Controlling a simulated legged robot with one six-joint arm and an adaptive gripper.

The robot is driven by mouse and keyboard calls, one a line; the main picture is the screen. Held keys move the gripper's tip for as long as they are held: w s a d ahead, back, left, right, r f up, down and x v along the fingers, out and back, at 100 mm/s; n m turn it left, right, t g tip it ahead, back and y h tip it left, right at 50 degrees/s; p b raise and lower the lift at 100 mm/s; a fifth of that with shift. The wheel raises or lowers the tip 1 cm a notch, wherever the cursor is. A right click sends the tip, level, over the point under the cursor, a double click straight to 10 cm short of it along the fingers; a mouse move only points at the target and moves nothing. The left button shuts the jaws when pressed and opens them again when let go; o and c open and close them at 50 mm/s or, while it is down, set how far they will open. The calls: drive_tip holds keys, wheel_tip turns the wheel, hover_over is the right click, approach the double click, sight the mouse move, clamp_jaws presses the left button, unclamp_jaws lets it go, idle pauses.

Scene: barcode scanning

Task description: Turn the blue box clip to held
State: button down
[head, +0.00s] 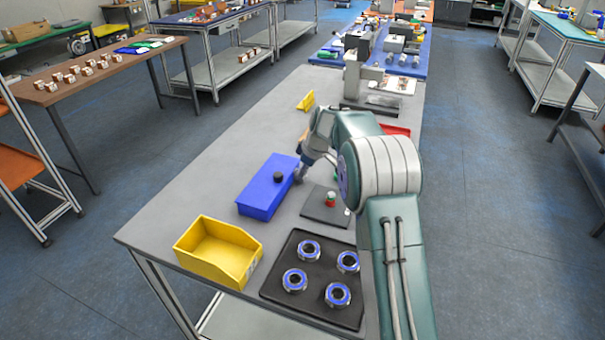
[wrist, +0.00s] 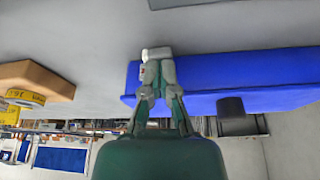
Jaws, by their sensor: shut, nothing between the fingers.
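The blue box (head: 262,192) lies on the grey workbench, left of my arm. A small dark round piece (head: 278,176) sits on its top; I cannot tell whether this is the clip or how it is set. In the wrist view the blue box (wrist: 270,72) spans the right side, with a dark block (wrist: 231,107) on its lower edge. My gripper (head: 299,177) is at the box's right side in the head view. In the wrist view my gripper (wrist: 158,55) is shut and empty, its fingertips overlapping the blue box's left end. Contact is unclear.
A yellow bin (head: 190,240) and a black tray (head: 275,270) with several blue-and-metal rings stand nearer. A dark plate (head: 317,213) with a red-and-green piece lies right of the box. A small yellow holder (head: 306,101) is farther back. Bench left of the box is clear.

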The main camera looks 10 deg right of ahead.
drive_tip(key=shift+w+d+f+g+y, duration=0.1)
drive_tip(key=shift+f+g+y, duration=0.05)
drive_tip(key=shift+g+y, duration=0.2)
drive_tip(key=shift+w+d+f+g+y, duration=0.1)
drive_tip(key=shift+g+y, duration=0.15)
drive_tip(key=shift+g, duration=0.2)
drive_tip(key=shift+w+d+f, duration=0.3)
drive_tip(key=shift+w+d, duration=0.15)
drive_tip(key=shift+w, duration=0.15)
drive_tip(key=shift+r, duration=0.1)
idle(0.4)
